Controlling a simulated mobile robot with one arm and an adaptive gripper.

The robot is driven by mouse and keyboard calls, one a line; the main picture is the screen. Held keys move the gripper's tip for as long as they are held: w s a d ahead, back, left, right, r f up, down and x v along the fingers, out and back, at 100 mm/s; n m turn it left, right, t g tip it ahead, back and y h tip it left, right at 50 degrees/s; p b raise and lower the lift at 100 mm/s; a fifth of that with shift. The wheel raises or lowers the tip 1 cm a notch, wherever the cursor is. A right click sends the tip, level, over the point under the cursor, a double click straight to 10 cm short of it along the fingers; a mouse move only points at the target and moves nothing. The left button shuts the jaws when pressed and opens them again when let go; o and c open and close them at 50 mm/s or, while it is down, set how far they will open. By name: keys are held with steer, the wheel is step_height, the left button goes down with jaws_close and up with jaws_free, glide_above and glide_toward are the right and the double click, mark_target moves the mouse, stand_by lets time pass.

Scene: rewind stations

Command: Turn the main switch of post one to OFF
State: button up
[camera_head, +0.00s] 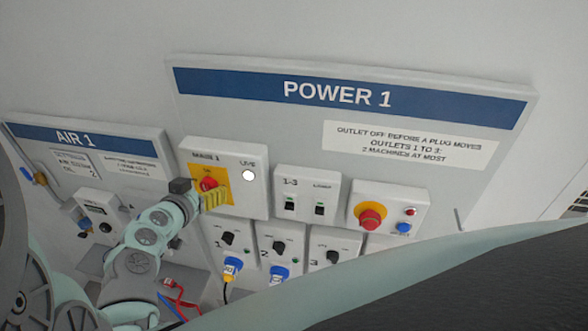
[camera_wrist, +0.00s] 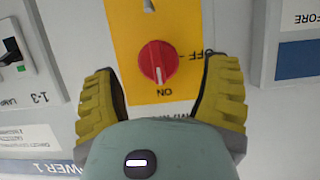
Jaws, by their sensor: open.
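The main switch is a red rotary knob (camera_head: 208,183) on a yellow plate of the MAINS 1 box (camera_head: 247,200), on the POWER 1 panel. It shows larger in the wrist view as a red knob (camera_wrist: 158,62), upside down in the picture. Its white mark points down towards the word ON; OFF is printed to its right. My gripper (camera_head: 214,196) is in front of the switch and partly covers it in the head view. In the wrist view my open gripper (camera_wrist: 161,72) has one yellow finger on each side of the knob, with gaps between.
A white LIVE lamp (camera_head: 249,175) is right of the switch. Further right are breakers (camera_head: 304,207) and a red emergency button (camera_head: 370,218). Below are outlets with blue plugs (camera_head: 232,266). The AIR 1 panel (camera_head: 90,142) stands at left, and a dark surface fills the lower right.

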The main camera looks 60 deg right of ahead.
steer(key=shift+x, duration=0.95)
steer(key=shift+s+d, duration=0.1)
steer(key=shift+c, duration=0.4)
steer(key=c, duration=1)
steer(key=shift+c, duration=0.5)
steer(key=shift+f, duration=0.1)
